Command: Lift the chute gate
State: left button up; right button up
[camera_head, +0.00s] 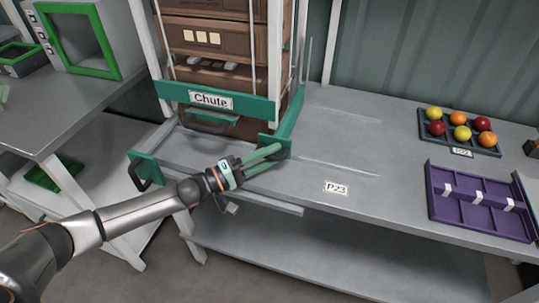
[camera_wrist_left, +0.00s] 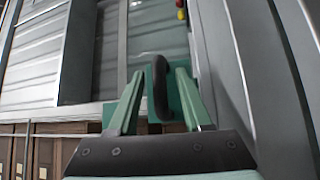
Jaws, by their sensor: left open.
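The chute (camera_head: 172,92) carries a green crossbar with a "Chute" label (camera_head: 211,100) and a dark handle (camera_head: 205,120) under it. A green bracket with a black handle (camera_head: 140,172) is at its lower left, and another green end piece (camera_head: 283,142) at its lower right. My left gripper (camera_head: 278,150) is at that right end piece. In the left wrist view, its open fingers (camera_wrist_left: 159,74) stand on either side of a black upright handle (camera_wrist_left: 160,88) on a green plate. I cannot tell whether they touch it. My right gripper is not in view.
Brown crates (camera_head: 215,40) are stacked behind the crossbar. The grey bench (camera_head: 370,130) is clear around the P23 label (camera_head: 337,188). A green-framed box (camera_head: 75,42) stands at left.

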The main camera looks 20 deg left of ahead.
pick_arm(q)
jog(key=shift+c, duration=0.3)
grip_shut()
dwell(1.1)
